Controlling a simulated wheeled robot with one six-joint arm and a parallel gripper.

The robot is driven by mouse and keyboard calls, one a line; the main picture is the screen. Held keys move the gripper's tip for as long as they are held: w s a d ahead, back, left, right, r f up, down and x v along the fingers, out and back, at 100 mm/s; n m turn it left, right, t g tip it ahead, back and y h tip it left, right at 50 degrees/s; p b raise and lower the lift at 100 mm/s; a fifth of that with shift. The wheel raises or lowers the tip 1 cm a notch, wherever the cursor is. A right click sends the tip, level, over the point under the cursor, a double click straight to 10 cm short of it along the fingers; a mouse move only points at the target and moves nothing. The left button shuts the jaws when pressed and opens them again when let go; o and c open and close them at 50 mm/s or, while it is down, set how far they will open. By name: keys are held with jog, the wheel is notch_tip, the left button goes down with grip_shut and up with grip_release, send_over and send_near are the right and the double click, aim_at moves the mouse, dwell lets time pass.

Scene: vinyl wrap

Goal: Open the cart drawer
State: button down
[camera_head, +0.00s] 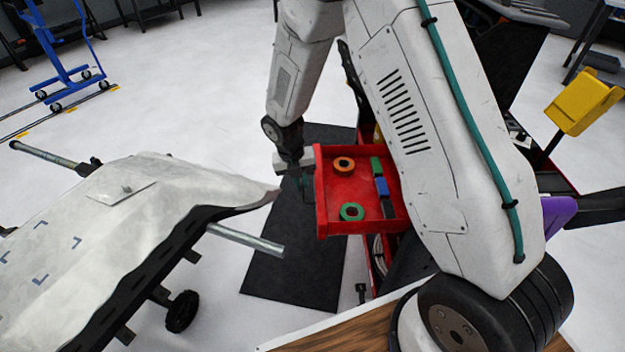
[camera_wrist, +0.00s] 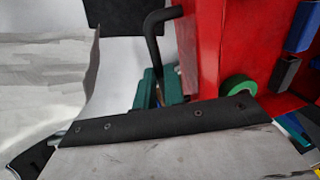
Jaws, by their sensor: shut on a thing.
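The red cart drawer (camera_head: 337,190) stands pulled out from the red cart (camera_head: 378,262), and its inside shows from above. It also fills the upper right of the wrist view (camera_wrist: 225,50). A black bar handle (camera_wrist: 152,28) is on the drawer's front. My gripper (camera_head: 306,181) is at the drawer's left-hand front in the head view. Its teal fingers (camera_wrist: 160,88) are shut on the handle in the wrist view. The grip itself is partly hidden behind a dark edge strip. My arm hides much of the cart in the head view.
In the drawer lie an orange roll (camera_head: 344,164), a green roll (camera_head: 351,212) and several small blocks (camera_head: 381,187). A white-covered panel (camera_head: 130,225) on a wheeled stand with a protruding metal tube (camera_head: 245,239) is close at left. A dark mat (camera_head: 290,270) lies on the floor.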

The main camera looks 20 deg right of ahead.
jog(key=shift+w+a, duration=0.25)
jog(key=shift+a, duration=0.6)
jog(key=c, duration=1.5)
grip_release()
jog(key=shift+r, duration=0.1)
jog(key=r, duration=0.2)
jog(key=a+r, duration=0.1)
jog(key=r, duration=0.4)
jog(key=shift+w+a+r, duration=0.2)
jog(key=shift+w+r, duration=0.05)
